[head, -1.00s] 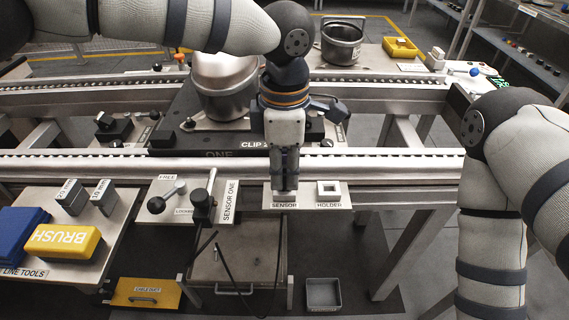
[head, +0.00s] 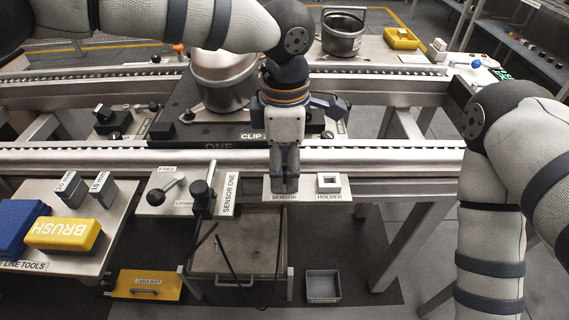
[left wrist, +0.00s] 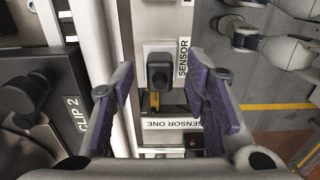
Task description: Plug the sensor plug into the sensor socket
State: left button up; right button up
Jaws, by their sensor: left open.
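A small pale plate (head: 308,183) labelled SENSOR and HOLDER sits on the near rail. My left gripper (head: 285,186) points down over its SENSOR end and hides the spot there. In the left wrist view my left gripper (left wrist: 162,100) is open, its purple pads apart. A dark, blocky plug (left wrist: 160,70) stands on the plate beside the SENSOR label, between the fingers and apart from both; I take it to be the sensor plug. The HOLDER (head: 329,182) is a pale square frame with an opening.
The SENSOR ONE panel (head: 182,207) with a lever and a black knob (head: 200,190) lies left of the plate, a dark cable hanging below it. A grey bin (head: 323,287) stands below. My right arm is at the right.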

aim_at(285, 164)
pick_arm(q)
notch_tip(285, 164, up, 12)
jog(key=shift+f, duration=0.15)
dwell(0.3)
